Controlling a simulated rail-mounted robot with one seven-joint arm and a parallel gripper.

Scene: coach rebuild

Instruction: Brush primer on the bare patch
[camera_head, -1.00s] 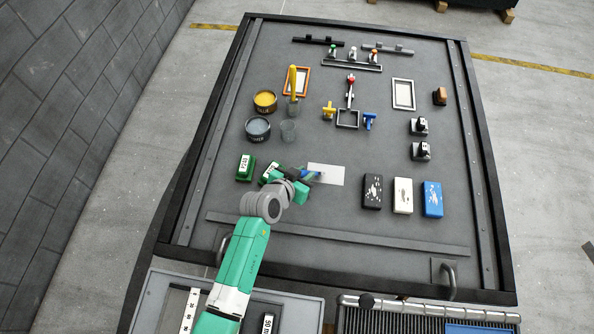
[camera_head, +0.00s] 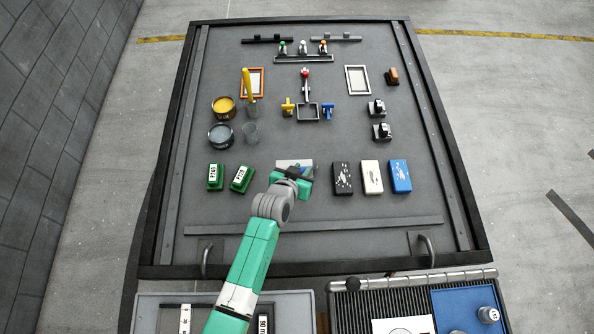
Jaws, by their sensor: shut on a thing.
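The bare patch (camera_head: 284,163) is a pale rectangle on the dark panel, left of centre. Its lower part is hidden by my gripper (camera_head: 298,174), and its visible part looks partly white and partly grey.
A yellow pot (camera_head: 223,107) and a cup with a yellow tool (camera_head: 248,88) stand further back. Two green blocks (camera_head: 215,176) (camera_head: 241,178) are left of my gripper. Black (camera_head: 342,178), white (camera_head: 372,177) and blue (camera_head: 400,175) blocks are to its right.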

